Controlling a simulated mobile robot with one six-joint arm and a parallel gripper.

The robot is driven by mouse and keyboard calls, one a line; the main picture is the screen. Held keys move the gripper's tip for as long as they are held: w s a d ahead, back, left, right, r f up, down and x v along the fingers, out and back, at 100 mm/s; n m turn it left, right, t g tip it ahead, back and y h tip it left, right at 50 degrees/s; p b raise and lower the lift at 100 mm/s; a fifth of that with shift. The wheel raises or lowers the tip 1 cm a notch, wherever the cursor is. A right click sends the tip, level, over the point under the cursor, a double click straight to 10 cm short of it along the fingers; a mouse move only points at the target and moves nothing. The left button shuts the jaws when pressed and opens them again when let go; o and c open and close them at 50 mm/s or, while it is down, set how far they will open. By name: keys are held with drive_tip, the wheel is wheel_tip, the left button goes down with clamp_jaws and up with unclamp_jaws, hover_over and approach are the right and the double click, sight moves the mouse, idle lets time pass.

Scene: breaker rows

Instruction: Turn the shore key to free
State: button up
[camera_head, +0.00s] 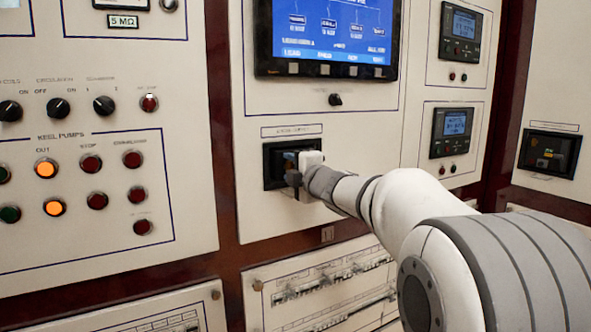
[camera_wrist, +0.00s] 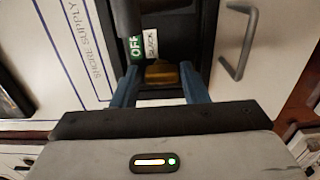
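The shore supply switch (camera_head: 275,172) is a black recessed unit on the middle panel. In the wrist view its shore key (camera_wrist: 162,73) shows as a brass piece between my two blue fingers. A green OFF label (camera_wrist: 136,47) and a white label (camera_wrist: 151,43) sit just beyond the key. In the head view my gripper (camera_head: 300,172) hides part of the switch and the key.
A blue display (camera_head: 335,32) and a small black knob (camera_head: 335,99) are above the switch. A grey handle (camera_wrist: 238,45) stands out beside it in the wrist view. Keel pump buttons (camera_head: 90,163) are on the left panel and breaker rows (camera_head: 325,285) below.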

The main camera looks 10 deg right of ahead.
drive_tip(key=v, duration=0.8)
drive_tip(key=shift+p, duration=0.3)
drive_tip(key=shift+w, duration=0.1)
